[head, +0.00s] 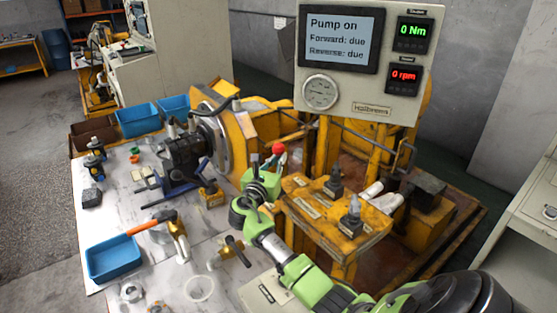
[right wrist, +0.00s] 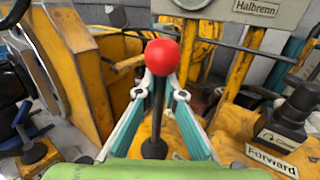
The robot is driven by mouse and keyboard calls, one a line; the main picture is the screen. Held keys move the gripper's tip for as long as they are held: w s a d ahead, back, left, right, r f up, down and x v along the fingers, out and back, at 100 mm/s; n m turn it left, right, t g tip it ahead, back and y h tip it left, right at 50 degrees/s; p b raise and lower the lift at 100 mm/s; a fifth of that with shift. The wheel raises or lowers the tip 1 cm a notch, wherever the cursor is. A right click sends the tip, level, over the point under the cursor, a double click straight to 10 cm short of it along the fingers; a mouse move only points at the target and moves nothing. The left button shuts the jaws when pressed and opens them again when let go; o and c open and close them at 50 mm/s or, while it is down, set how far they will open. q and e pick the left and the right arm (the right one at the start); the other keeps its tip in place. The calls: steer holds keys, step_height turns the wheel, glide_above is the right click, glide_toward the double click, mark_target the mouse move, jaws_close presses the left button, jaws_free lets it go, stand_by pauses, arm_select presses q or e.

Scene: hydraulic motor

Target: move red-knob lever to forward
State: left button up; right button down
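The red-knob lever (head: 278,149) stands up at the left end of the yellow control block (head: 322,222). In the right wrist view its red ball knob (right wrist: 162,57) tops a dark shaft (right wrist: 155,120). My right gripper (head: 270,162) is at the lever; in the wrist view its two fingers (right wrist: 160,84) stand on either side of the shaft just below the knob. Narrow gaps show beside the shaft, so it looks open. A "Forward" label (right wrist: 271,161) sits right of the lever. My left gripper is not in view.
The panel screen (head: 340,38) reads "Pump on", "Forward: due", "Reverse: due"; the meters (head: 409,56) read 0 Nm and 0 rpm. Two dark levers (head: 335,183) (head: 354,219) stand right of my gripper.

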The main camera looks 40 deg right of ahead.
steer(key=d+f+m+g+y+p, duration=0.1)
steer(key=d+y+p, duration=0.3)
steer(key=p, duration=0.8)
steer(key=shift+s+d+f+m+p, duration=0.2)
steer(key=shift+s+d+m+p, duration=0.2)
steer(key=shift+d+m, duration=0.4)
steer(key=shift+d, duration=0.1)
steer(key=c, duration=2.1)
jaws_free()
steer(key=shift+d, duration=0.1)
steer(key=shift+c, duration=0.2)
steer(key=v, duration=1.2)
steer(key=shift+w, duration=0.15)
steer(key=shift+r, duration=0.1)
